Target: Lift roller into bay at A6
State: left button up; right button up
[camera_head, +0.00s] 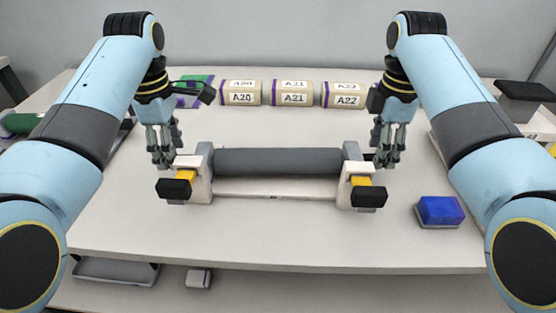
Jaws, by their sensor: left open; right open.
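A dark grey roller (278,162) lies horizontally across the middle of the table, between two white end brackets (202,176) with yellow parts and black blocks at their fronts. A pale bar (275,187) runs below it. My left gripper (163,160) is open and points down just left of the left bracket. My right gripper (386,160) is open and points down just right of the right bracket. Neither holds anything. I cannot see a label reading A6; the cream blocks at the back read A20, A21 and A22.
The labelled cream blocks (292,94) stand in a row at the back. A blue block (440,210) sits on a base at the right. A green and purple item (195,90) lies at the back left. The front of the table (270,245) is clear.

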pick_arm(q)
jog(key=shift+f, duration=1.4)
pick_arm(e)
jog(key=shift+f, duration=1.4)
pick_arm(q)
grip_shut()
pick_arm(e)
grip_shut()
pick_arm(q)
jog(key=shift+r, duration=0.1)
pick_arm(e)
jog(key=shift+r, duration=0.1)
